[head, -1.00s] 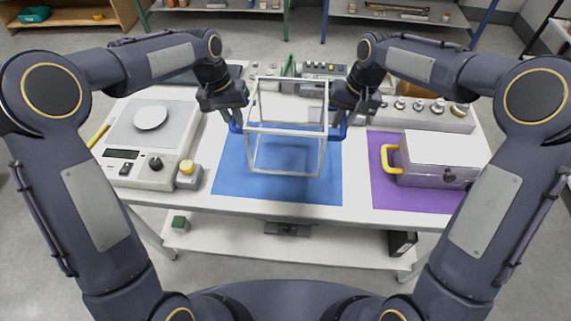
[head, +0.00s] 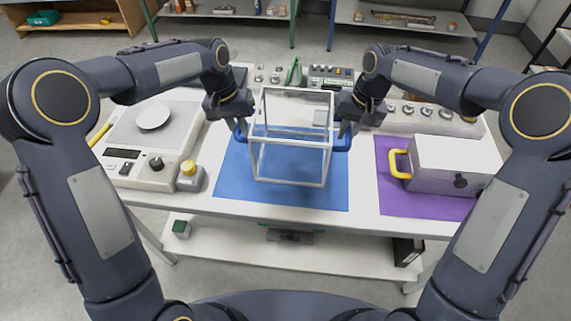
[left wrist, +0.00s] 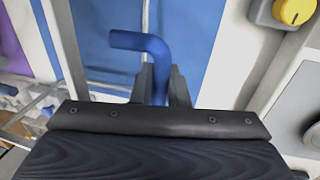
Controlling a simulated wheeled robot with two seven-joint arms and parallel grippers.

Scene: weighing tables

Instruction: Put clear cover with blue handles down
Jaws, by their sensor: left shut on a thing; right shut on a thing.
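The clear cover (head: 290,184) is a see-through box with pale edges and a blue handle on each side. It stands upright over the blue mat (head: 225,180) in the middle of the table; I cannot tell whether it touches the mat. My left gripper (head: 240,128) is shut on the left blue handle, which shows in the left wrist view (left wrist: 150,45) between the fingers. My right gripper (head: 345,130) is shut on the right blue handle (head: 342,143), partly hidden by the fingers.
A scale with a round pan (head: 153,117) and a yellow-knobbed block (head: 189,178) stand left. A grey box with a yellow handle (head: 435,165) sits on a purple mat (head: 400,205) at right. Weights (head: 425,112) and small instruments (head: 330,77) line the back.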

